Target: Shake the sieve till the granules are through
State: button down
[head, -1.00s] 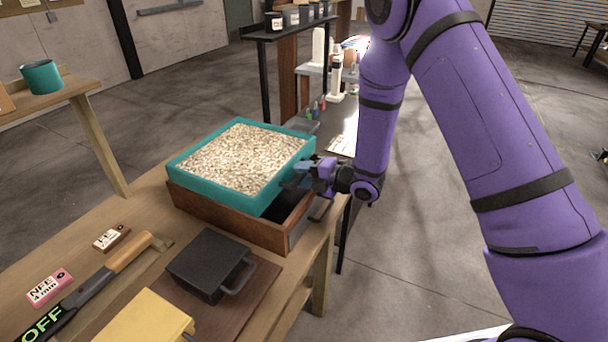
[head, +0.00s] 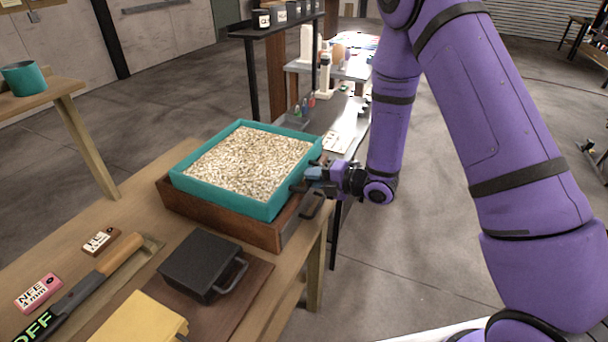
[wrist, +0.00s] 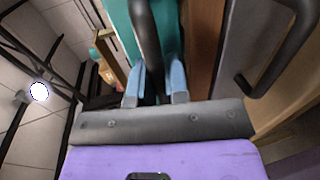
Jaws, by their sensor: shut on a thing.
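The teal square sieve (head: 228,202) is full of pale granules (head: 250,160). It sits over a brown wooden box (head: 225,222) on the workbench, and the box's inside is mostly hidden under it. My gripper (head: 312,181) is at the sieve's right side in the head view. In the wrist view my gripper (wrist: 157,88) has its two blue fingers shut on the sieve's dark handle (wrist: 146,40), with the teal wall behind it. The box has its own dark handle (head: 312,206) just below my gripper.
A black block with a handle (head: 200,262) sits on a brown board in front of the box. A wooden-handled tool (head: 118,254), small labelled blocks (head: 100,241) and a yellow item (head: 140,318) lie nearby. A black shelf (head: 275,30) stands behind.

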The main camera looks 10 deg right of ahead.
jog(key=c, duration=1.1)
grip_release()
jog(key=shift+c, duration=0.2)
jog(key=shift+d, duration=0.1)
jog(key=v, duration=1)
jog(key=shift+s+d, duration=0.2)
jog(key=shift+s, duration=0.05)
